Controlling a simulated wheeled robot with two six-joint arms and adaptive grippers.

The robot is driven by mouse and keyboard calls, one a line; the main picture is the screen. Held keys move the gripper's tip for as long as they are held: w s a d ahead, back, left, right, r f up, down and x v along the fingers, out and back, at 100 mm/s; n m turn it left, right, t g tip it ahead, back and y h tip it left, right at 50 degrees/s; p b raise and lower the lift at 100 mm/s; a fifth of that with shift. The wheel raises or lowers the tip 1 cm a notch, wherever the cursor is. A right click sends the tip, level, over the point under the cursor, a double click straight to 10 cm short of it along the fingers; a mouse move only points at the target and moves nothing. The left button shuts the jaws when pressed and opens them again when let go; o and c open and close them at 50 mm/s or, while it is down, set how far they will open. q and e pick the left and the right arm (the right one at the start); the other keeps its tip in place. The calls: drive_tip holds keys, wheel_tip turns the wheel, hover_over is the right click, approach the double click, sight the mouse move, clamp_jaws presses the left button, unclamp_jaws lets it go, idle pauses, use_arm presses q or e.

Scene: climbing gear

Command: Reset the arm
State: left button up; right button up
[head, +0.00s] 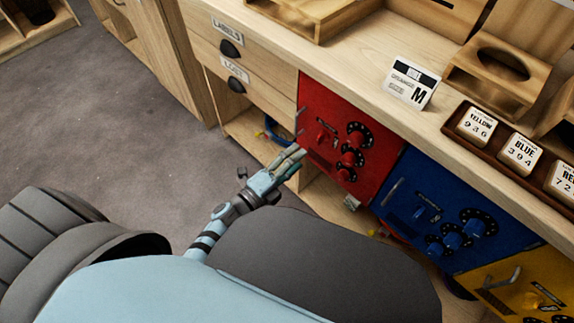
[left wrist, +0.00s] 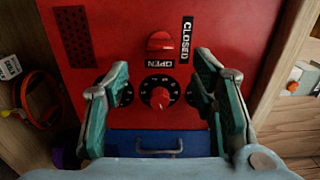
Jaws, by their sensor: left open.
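My left gripper (head: 290,163) reaches in from the left in the head view and is in front of the red panel (head: 318,98). In the left wrist view the two teal fingers of my left gripper (left wrist: 162,72) stand wide apart with nothing between them. Behind them is the red panel (left wrist: 120,40) with a numbered dial (left wrist: 160,95) and a red knob (left wrist: 160,42) beside the OPEN and CLOSED labels. I cannot tell whether the fingers touch the panel. My right gripper is not in view.
A blue panel (head: 395,195) and a yellow panel (head: 505,275) with dials sit to the right under the wooden counter (head: 300,45). On the counter are an M sign (head: 411,85) and a tray (head: 461,128) of lettered blocks. Grey floor (head: 110,130) is clear at left.

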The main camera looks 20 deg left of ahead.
use_arm(q)
drive_tip(key=v, duration=0.4)
drive_tip(key=shift+s, duration=0.1)
drive_tip(key=s+a+f+n+g+y, duration=0.2)
drive_tip(key=a+f+n+y, duration=0.3)
drive_tip(key=f+n, duration=0.35)
drive_tip(key=s+a+f+n+g+y+p, duration=0.2)
drive_tip(key=s+a+f+n+g+p, duration=0.25)
drive_tip(key=s+f+n+g, duration=0.55)
drive_tip(key=s+f+n+g+p, duration=0.1)
drive_tip(key=s+p, duration=0.2)
drive_tip(key=s, duration=0.8)
drive_tip(key=s+f+n+g+p, duration=0.2)
drive_tip(key=s+p, duration=0.2)
drive_tip(key=s, duration=0.7)
drive_tip(key=shift+s+f+y, duration=0.2)
drive_tip(key=shift+s+y, duration=0.1)
